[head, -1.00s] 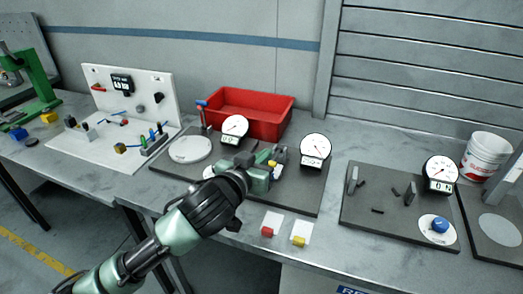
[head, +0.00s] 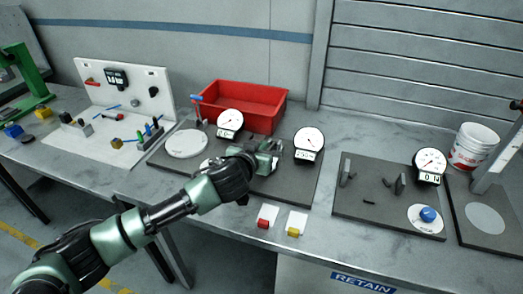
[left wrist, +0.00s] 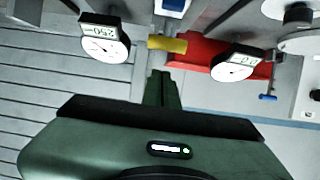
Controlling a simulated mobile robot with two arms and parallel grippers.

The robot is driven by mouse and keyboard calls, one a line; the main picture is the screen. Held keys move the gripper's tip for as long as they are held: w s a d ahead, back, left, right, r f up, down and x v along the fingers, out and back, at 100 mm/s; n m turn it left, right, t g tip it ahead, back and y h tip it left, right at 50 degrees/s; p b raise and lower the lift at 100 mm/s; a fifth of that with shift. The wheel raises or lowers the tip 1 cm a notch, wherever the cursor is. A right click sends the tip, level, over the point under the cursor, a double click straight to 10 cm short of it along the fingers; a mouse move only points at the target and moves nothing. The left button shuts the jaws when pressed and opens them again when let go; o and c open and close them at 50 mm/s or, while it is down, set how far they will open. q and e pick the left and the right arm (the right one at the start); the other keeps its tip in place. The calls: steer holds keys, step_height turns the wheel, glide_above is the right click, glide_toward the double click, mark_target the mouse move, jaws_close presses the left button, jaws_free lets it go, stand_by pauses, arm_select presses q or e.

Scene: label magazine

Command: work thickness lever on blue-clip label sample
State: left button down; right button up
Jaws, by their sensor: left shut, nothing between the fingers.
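My left gripper (head: 274,153) is shut and empty, low over the dark gauge plate (head: 302,193), between the left dial gauge (head: 230,122) and the right dial gauge (head: 308,145). In the left wrist view its fingers (left wrist: 163,76) point at a yellow bar (left wrist: 167,43), which looks like a lever handle, with a small gap in the picture; contact cannot be told. A white piece with a blue part (left wrist: 172,6), perhaps the blue-clip sample, is cut off at the top edge. In the head view my gripper hides this area. My right gripper is not in view.
A red-clip sample (head: 263,223) and a yellow-clip sample (head: 293,232) lie at the bench front. A red bin (head: 265,122) stands behind the gauges. Another gauge plate (head: 350,204) lies right, and a white pegboard (head: 136,83) stands left.

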arm_select(q)
step_height(320, 180, down, 2)
steer(key=shift+s+a+f, duration=0.1)
steer(key=shift+s+a, duration=0.05)
stand_by(0.3)
steer(key=f+b, duration=0.1)
steer(key=b, duration=0.2)
steer(key=f+t+b, duration=0.1)
steer(key=b, duration=0.2)
steer(key=s+f+t+b, duration=0.1)
steer(key=b, duration=0.2)
steer(key=shift+a+f+h, duration=0.1)
steer(key=shift+f+h, duration=0.25)
steer(key=shift+h, duration=0.05)
steer(key=shift+s+t+b, duration=0.1)
steer(key=shift+t+b, duration=0.2)
steer(key=shift+b, duration=0.45)
steer(key=shift+a+r, duration=0.1)
steer(key=shift+r, duration=0.15)
